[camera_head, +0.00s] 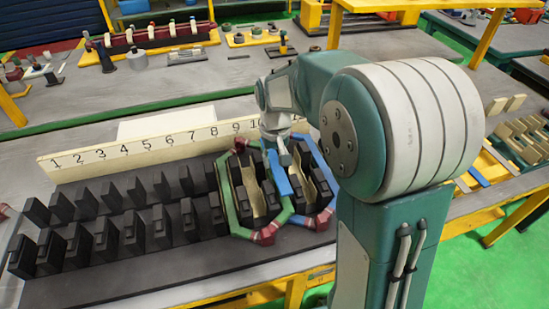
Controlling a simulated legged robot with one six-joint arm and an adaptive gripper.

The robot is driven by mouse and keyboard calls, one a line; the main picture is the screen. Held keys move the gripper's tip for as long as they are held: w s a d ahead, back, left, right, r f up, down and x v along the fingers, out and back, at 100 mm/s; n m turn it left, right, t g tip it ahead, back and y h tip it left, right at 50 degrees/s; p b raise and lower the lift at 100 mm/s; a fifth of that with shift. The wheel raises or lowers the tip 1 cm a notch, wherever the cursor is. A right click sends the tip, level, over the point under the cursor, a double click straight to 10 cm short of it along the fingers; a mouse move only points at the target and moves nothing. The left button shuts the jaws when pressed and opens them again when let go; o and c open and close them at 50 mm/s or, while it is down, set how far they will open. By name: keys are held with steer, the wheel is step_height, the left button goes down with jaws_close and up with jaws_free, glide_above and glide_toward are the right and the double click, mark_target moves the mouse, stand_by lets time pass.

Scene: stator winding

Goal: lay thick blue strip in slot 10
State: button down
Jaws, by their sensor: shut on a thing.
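My gripper (284,158) is shut on the thick blue strip (278,174), just over the right part of the slotted black stator block (125,262). The strip slants down toward the block between two coils. I cannot tell whether it is seated in a slot. The strip is near the 10 mark. A green and red coil (231,205) is left of the strip and a blue and red coil (322,165) right of it. Cream liners (252,190) show inside the coils.
More cream pieces (525,140) and blue strips (478,176) lie on the table at the right. My arm covers the right of the block. The left slots look empty. A back bench (200,75) holds tools and small parts.

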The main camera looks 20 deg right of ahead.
mark_target(275, 163)
steer(key=shift+f, duration=1.7)
stand_by(0.6)
steer(key=shift+c, duration=1.3)
jaws_free()
steer(key=shift+r, duration=0.9)
steer(key=shift+r, duration=3.65)
steer(key=shift+r, duration=0.1)
step_height(275, 163, up, 12)
steer(key=s+f+t, duration=0.2)
steer(key=s+f, duration=0.1)
steer(key=s, duration=0.7)
steer(key=s+f+t, duration=0.3)
steer(key=s, duration=0.8)
steer(key=shift+f+t, duration=0.3)
